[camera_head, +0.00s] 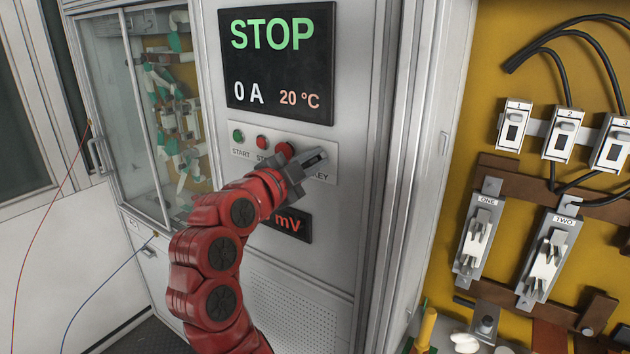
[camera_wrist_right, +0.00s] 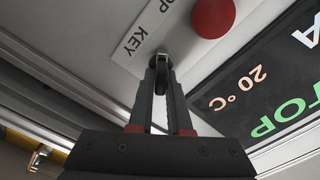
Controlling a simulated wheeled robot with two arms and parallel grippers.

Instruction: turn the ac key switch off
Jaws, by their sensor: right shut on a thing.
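The AC key switch (camera_wrist_right: 161,57) sits on the white button panel beside the label KEY, seen in the right wrist view. My right gripper (camera_wrist_right: 160,88) is shut on the key, with its fingertips at the switch. In the head view my right gripper (camera_head: 314,160) reaches the right end of the button panel (camera_head: 328,176) and hides the key. The angle of the key cannot be made out. My left gripper is not in view.
A red button (camera_wrist_right: 213,16) is close beside the key. The green start button (camera_head: 238,136) and a red button (camera_head: 262,142) are further left. A display (camera_head: 278,60) above reads STOP, 0 A, 20 °C. A glass-doored cabinet (camera_head: 130,110) is at left; a yellow fuse board (camera_head: 500,60) is at right.

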